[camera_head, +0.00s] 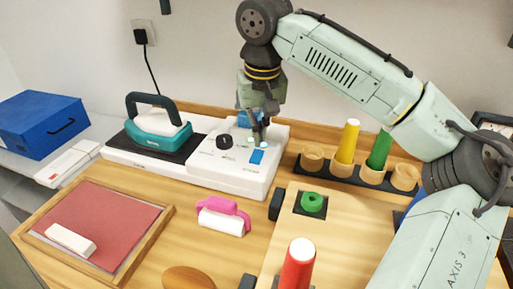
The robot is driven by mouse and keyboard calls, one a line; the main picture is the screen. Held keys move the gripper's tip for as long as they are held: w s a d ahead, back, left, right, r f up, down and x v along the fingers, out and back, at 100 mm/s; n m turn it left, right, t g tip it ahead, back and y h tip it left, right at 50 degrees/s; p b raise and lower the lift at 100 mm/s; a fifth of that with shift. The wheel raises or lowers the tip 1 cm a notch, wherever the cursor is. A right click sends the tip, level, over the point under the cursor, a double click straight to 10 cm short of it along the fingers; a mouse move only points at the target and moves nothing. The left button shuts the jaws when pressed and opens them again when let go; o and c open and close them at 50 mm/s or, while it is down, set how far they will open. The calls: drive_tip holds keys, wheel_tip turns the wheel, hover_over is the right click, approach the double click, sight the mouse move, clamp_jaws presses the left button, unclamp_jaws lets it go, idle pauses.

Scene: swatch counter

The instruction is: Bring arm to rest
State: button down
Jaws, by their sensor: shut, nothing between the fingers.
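My gripper (259,138) points down over the right part of the white appliance (215,177), close above its blue switch (256,157). I cannot tell whether the fingertips touch the panel. The jaws look closed, with nothing held between them. My arm reaches in from the right side of the picture, bends at the top and comes down to the gripper. A black knob (224,141) sits on the panel to the left of the gripper.
A teal iron (158,140) stands left of the panel. A rack (340,177) holds yellow and green cones. A blue box (42,123) is far left.

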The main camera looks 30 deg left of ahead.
drive_tip(key=shift+a+r+p, duration=0.35)
drive_tip(key=shift+r+p, duration=0.5)
drive_tip(key=shift+r, duration=0.05)
drive_tip(key=shift+d, duration=0.2)
